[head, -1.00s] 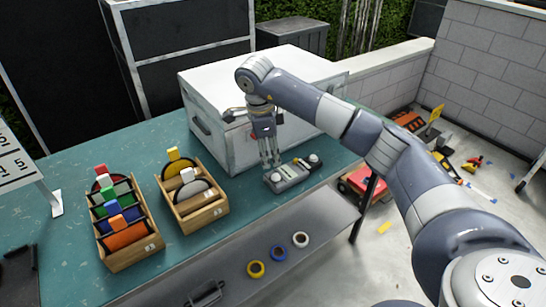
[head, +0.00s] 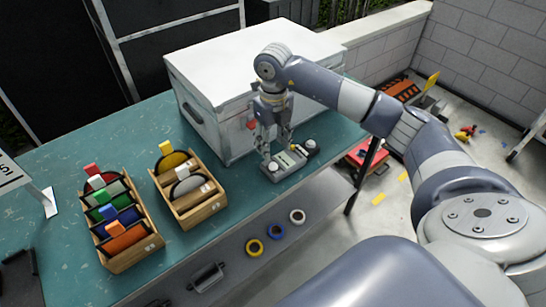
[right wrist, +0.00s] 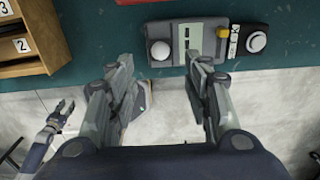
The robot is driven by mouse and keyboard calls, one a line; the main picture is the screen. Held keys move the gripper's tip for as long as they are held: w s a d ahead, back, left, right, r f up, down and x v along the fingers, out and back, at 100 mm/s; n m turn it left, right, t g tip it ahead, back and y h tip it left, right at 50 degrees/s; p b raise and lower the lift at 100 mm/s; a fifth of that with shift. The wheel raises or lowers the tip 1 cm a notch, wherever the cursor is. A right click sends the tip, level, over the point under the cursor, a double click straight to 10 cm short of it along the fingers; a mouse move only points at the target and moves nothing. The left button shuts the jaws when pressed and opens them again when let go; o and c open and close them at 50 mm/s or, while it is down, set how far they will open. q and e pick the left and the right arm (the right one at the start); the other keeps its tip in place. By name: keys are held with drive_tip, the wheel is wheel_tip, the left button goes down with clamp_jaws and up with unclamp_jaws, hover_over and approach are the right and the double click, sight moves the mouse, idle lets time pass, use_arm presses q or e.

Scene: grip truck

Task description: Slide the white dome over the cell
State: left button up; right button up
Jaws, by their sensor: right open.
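A grey device (head: 287,163) lies near the front edge of the teal table. It has a white dome (head: 272,166) at its left end and another (head: 310,144) on a dark block at its right end. Both domes show in the right wrist view, left (right wrist: 160,50) and right (right wrist: 257,42). My right gripper (head: 274,148) is open and empty above the device. My left gripper (right wrist: 54,118) shows low at the left in the wrist view, its fingers apart.
Two wooden racks (head: 150,245) (head: 213,206) with coloured discs stand to the left. A large white case (head: 220,115) stands close behind the device. Tape rolls (head: 276,232) lie on the shelf below. Bare table (head: 110,150) shows behind the racks.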

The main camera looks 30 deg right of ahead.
sight(274, 164)
wheel_tip(274, 164, down, 6)
drive_tip(key=shift+f+p, duration=0.1)
drive_tip(key=shift+p, duration=0.6)
drive_tip(key=shift+f, duration=0.75)
clamp_jaws()
